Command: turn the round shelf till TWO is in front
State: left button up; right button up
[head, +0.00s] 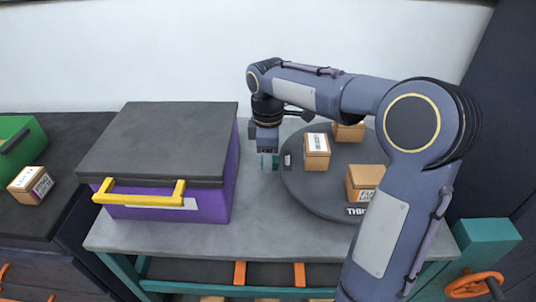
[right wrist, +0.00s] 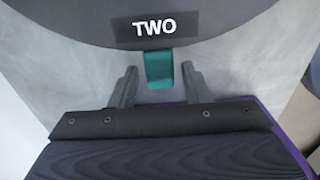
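The round shelf (head: 335,195) is a dark grey disc on the grey table. At its front edge a label beginning "TH" (head: 356,211) shows, partly hidden by my right arm. In the right wrist view the shelf's rim carries the label TWO (right wrist: 154,29), with a teal tab (right wrist: 160,68) sticking out below it. In the head view this tab (head: 269,164) is at the shelf's left side. My right gripper (head: 268,155) is open there, pointing down. Its fingers (right wrist: 158,88) stand apart on either side of the tab, with gaps showing. My left gripper is not in view.
Several cartons stand on the shelf, including one at its left (head: 317,152) and one in front (head: 362,180). A purple box (head: 215,205) with a dark lid and yellow handle stands close left of the gripper. The table front (head: 270,235) is clear.

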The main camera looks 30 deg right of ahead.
grip_shut()
jog(key=shift+s, duration=0.1)
